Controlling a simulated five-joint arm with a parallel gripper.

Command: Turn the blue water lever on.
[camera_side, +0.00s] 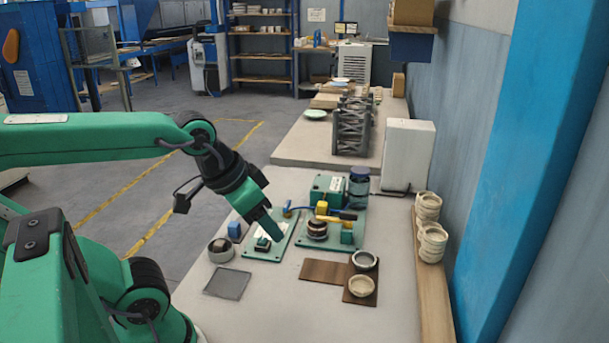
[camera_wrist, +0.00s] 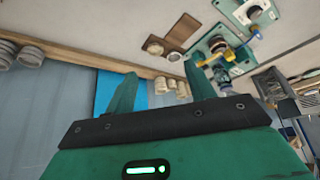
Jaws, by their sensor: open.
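The blue water lever (camera_side: 298,209) shows as a thin blue bar between the two green base plates in the side view. A small blue part that looks like it shows near the top right of the wrist view (camera_wrist: 256,34). My gripper (camera_side: 272,230) points down in front of the left green plate (camera_side: 252,252) in the side view, to the left of the lever and apart from it. In the wrist view my gripper (camera_wrist: 161,70) has its two green fingers spread, with nothing between them. The side view cannot show how high the fingertips are.
A yellow lever (camera_side: 340,215), a green box (camera_side: 326,188) and a dark blue jar (camera_side: 359,186) crowd the right plate. Cups (camera_side: 432,243) stand along the right ledge. A grey rack (camera_side: 352,127) and a white box (camera_side: 407,155) stand behind.

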